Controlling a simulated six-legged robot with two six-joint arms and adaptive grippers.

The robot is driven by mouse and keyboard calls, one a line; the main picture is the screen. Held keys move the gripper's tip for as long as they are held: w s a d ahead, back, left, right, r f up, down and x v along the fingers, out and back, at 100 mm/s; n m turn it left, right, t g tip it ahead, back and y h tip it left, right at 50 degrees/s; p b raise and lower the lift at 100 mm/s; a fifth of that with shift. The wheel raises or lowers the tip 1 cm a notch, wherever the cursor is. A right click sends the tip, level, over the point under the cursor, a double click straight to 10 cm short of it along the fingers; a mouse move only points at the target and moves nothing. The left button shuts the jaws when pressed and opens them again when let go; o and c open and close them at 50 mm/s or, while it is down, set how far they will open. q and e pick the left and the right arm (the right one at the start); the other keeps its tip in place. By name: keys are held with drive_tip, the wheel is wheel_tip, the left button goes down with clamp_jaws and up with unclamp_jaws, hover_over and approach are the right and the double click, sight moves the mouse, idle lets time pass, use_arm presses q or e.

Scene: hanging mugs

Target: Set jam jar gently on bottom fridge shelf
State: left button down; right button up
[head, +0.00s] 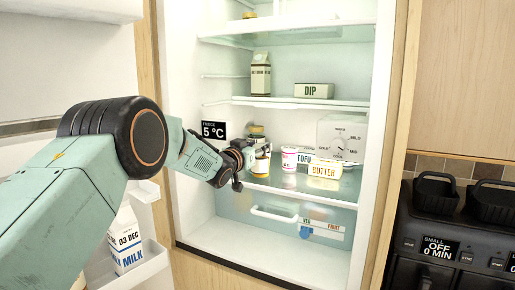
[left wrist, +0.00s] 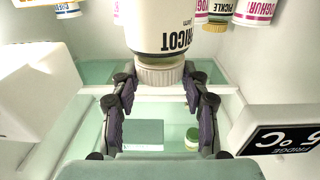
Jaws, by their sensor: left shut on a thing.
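The jam jar (left wrist: 162,28) has a white label reading APRICOT and a pale ribbed lid, shown upside down in the left wrist view. My left gripper (left wrist: 160,90) is shut around its lid end, one finger on each side. In the head view my left gripper (head: 238,165) reaches into the fridge at the left end of the bottom glass shelf (head: 268,187). A small white and orange container (head: 261,166) shows beside the fingers, partly hidden. I cannot tell whether the held jar touches the shelf. My right gripper is not in view.
A pink-marked yoghurt pot (head: 289,158), tofu pack (head: 304,157) and butter box (head: 324,170) stand to the right on the bottom shelf. The front glass is clear. A drawer (head: 290,215) lies below; the open door with a milk carton (head: 125,245) is left.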

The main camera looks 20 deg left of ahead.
use_arm(q)
drive_tip(key=shift+w, duration=0.15)
idle(0.5)
drive_tip(key=shift+f, duration=0.35)
drive_tip(key=c, duration=0.9)
unclamp_jaws()
drive_tip(key=shift+c, duration=0.2)
drive_tip(key=o, duration=0.3)
drive_tip(key=shift+f, duration=0.1)
drive_tip(key=shift+o, duration=0.2)
drive_tip(key=o, duration=0.3)
drive_tip(key=shift+s, duration=0.2)
